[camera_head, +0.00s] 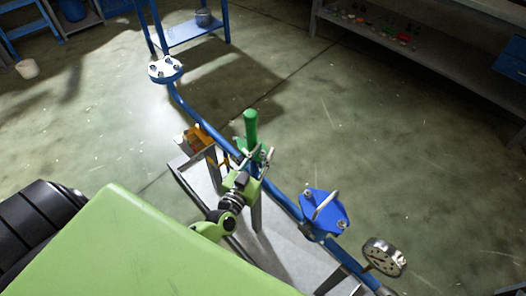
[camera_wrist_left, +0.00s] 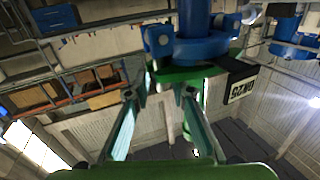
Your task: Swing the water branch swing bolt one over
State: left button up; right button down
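A blue water pipe (camera_head: 205,125) runs diagonally through the head view. It carries a valve with an upright green handle (camera_head: 251,125) and small silver metal parts (camera_head: 262,154) below it. I cannot tell which silver part is swing bolt one. My left gripper (camera_head: 242,181) is beside this valve, on its near side, and partly hides it. In the left wrist view its two teal fingers (camera_wrist_left: 160,92) stand apart with nothing visible between them. A blue flanged fitting (camera_wrist_left: 195,48) with a green plate and a black DN25 tag (camera_wrist_left: 243,87) is just beyond the fingertips. My right gripper is not in view.
A blue cover with a silver handle (camera_head: 324,212) and a round gauge (camera_head: 384,257) are farther down the pipe, to the right. A bolted flange (camera_head: 165,69) is at its upper end. A grey metal stand (camera_head: 207,184) is under the valve. The floor to the right is clear.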

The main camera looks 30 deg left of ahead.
pick_arm(q)
jog(key=shift+w, duration=0.25)
grip_shut()
jog(key=shift+a+r+p, duration=0.1)
jog(key=shift+r+p, duration=0.1)
jog(key=shift+p, duration=0.15)
jog(key=shift+a+f+n+p, duration=0.15)
jog(key=shift+n+p, duration=0.2)
jog(key=shift+n, duration=0.05)
grip_release()
